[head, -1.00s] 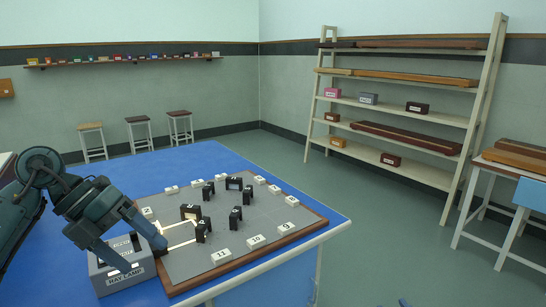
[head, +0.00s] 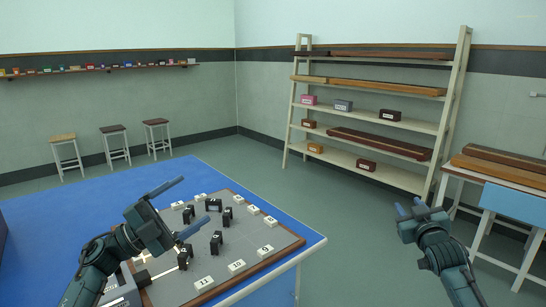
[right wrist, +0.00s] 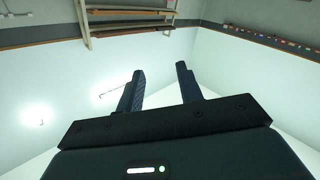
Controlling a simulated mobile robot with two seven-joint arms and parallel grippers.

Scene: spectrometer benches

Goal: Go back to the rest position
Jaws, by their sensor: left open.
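My left gripper (head: 178,209) is open and empty, raised above the left part of the grey board (head: 245,252) on the blue table. Its forearm hides part of the board and of the grey ray lamp box (head: 122,292) at the lower left. My right gripper (head: 412,211) is raised to the right of the table, clear of it, fingers pointing up. In the right wrist view its two fingers (right wrist: 160,85) stand apart with nothing between them.
Several black holders and white numbered blocks (head: 237,266) stand on the board. The blue table (head: 60,225) has free room at left. A shelf rack (head: 380,126) stands behind, and a side bench (head: 500,180) at right. Stools (head: 115,142) line the left wall.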

